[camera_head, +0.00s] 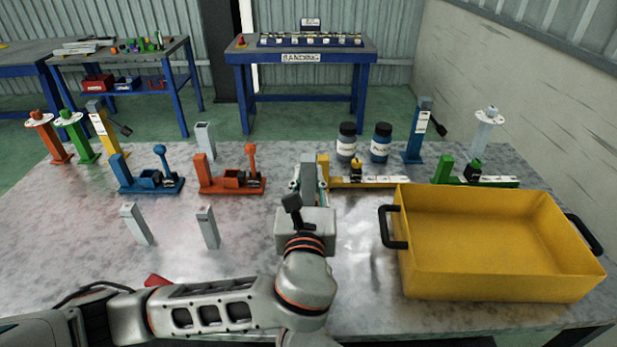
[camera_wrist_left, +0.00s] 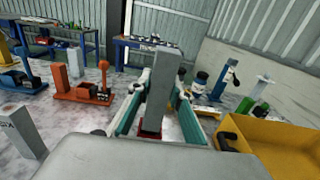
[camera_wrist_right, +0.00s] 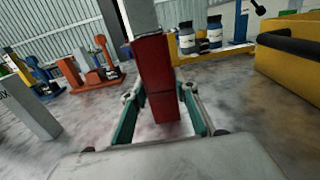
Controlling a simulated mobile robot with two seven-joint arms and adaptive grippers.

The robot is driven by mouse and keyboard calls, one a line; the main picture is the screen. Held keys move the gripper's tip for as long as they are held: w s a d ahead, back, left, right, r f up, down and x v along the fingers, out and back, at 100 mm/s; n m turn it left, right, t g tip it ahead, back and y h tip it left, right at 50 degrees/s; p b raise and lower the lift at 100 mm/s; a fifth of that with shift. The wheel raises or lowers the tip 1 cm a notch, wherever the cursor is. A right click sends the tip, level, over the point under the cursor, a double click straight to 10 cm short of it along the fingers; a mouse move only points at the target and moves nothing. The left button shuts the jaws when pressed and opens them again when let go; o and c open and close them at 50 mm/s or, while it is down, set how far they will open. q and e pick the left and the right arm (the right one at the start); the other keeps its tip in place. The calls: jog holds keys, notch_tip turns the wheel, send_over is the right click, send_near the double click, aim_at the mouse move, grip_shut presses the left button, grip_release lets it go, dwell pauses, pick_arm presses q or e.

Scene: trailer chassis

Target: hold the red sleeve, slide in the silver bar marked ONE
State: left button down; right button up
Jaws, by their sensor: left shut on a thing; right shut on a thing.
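My left gripper (camera_head: 308,186) is shut on an upright silver bar (camera_wrist_left: 154,95) over the middle of the table. The marking on this bar is too small to read. My right gripper (camera_wrist_right: 159,95) is shut on the upright red sleeve (camera_wrist_right: 160,88), seen in the right wrist view. There, the silver bar (camera_wrist_right: 142,18) stands at the sleeve's top, in line with it; I cannot tell how deep it sits. In the left wrist view, a bit of red (camera_wrist_left: 150,133) shows at the bar's lower end. The head view hides the right gripper and sleeve.
A yellow bin (camera_head: 490,285) with black handles stands on the right. Other silver bars (camera_head: 137,224) (camera_head: 208,228) stand on the left. Blue (camera_head: 150,186) and orange clamps (camera_head: 228,186) stand behind them. Two bottles (camera_head: 347,140) stand behind the grippers. A red piece (camera_head: 156,281) shows behind my arm.

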pick_arm(q)
jog(key=shift+f, duration=0.75)
dwell(0.6)
jog(key=c, duration=1.8)
grip_release()
jog(key=shift+o, duration=0.2)
jog(key=shift+f, duration=0.1)
jog(key=shift+s, duration=0.1)
